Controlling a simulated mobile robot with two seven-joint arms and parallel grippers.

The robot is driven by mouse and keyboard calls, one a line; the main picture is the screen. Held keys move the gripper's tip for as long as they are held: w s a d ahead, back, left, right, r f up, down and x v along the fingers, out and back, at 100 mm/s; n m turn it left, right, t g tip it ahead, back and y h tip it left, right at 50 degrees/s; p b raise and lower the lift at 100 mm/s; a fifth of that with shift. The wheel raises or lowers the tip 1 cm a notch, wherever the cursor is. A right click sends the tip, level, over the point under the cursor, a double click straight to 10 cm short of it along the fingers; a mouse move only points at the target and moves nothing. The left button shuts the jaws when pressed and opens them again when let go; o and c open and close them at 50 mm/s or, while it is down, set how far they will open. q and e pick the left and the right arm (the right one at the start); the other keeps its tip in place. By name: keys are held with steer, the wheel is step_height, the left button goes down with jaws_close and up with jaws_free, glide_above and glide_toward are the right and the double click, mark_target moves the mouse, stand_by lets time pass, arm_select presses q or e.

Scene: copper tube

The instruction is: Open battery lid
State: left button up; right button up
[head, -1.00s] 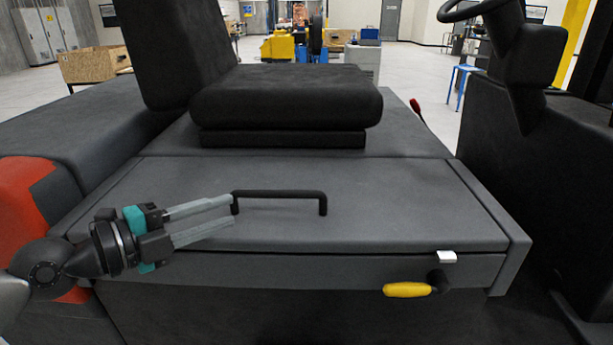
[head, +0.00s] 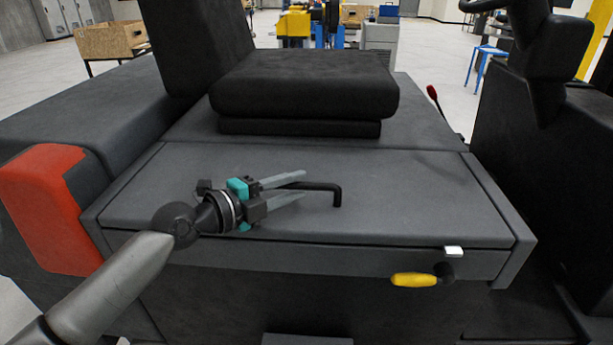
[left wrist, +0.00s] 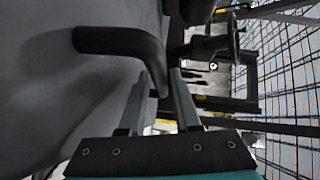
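The battery lid (head: 410,210) is a wide dark grey panel below the seat, lying closed and flat in the head view. My right gripper is not in view.
A black seat (head: 305,85) stands behind the lid. A yellow grip (head: 413,280) and a small white tab (head: 453,252) are at the lid's front right. A red panel (head: 45,205) is at the left. A dark steering column (head: 545,70) rises at the right.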

arm_select(q)
steer(key=shift+x, duration=1.75)
jaws_close()
